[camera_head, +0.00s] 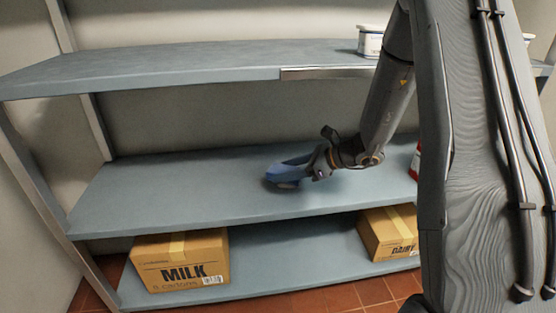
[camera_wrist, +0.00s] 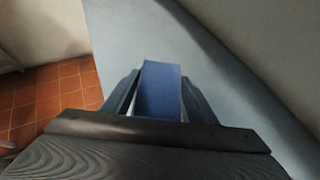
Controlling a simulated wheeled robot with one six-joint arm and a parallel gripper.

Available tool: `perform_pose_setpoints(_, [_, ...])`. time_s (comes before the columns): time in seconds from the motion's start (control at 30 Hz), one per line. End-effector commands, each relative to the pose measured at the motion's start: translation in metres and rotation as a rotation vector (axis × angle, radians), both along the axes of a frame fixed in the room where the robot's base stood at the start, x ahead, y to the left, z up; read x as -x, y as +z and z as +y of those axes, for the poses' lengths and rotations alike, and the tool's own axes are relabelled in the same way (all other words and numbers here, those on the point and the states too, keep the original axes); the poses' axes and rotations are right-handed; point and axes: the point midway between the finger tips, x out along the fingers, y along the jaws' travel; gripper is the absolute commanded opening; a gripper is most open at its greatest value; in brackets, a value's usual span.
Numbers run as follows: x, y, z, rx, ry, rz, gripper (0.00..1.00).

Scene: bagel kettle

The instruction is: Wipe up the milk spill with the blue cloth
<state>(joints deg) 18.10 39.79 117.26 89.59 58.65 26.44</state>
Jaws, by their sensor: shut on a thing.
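My gripper (camera_head: 300,172) is shut on the blue cloth (camera_head: 284,170), low over the middle shelf (camera_head: 150,190). In the wrist view the cloth (camera_wrist: 158,88) stands between the two fingers of my gripper (camera_wrist: 157,100). The cloth's lower edge is at or very near the shelf surface; I cannot tell whether it touches.
The top shelf (camera_head: 180,70) overhangs and holds a white tub (camera_head: 369,41). A red item (camera_head: 415,163) is partly hidden behind my arm on the middle shelf. A MILK box (camera_head: 180,272) and a DAIRY box (camera_head: 385,238) stand on the bottom shelf. The middle shelf's left is clear.

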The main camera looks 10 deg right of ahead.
Motion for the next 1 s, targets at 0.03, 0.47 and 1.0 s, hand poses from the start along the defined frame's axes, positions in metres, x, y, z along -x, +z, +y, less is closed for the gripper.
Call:
perform_pose_setpoints(0.03, [-0.013, 0.006, 0.007, 0.001, 0.01, -0.005, 0.27])
perform_pose_setpoints(0.47, [-0.037, 0.002, 0.016, -0.002, 0.013, -0.001, 0.27])
perform_pose_setpoints(1.0, [-0.037, -0.047, 0.013, -0.002, 0.011, 0.0, 0.27])
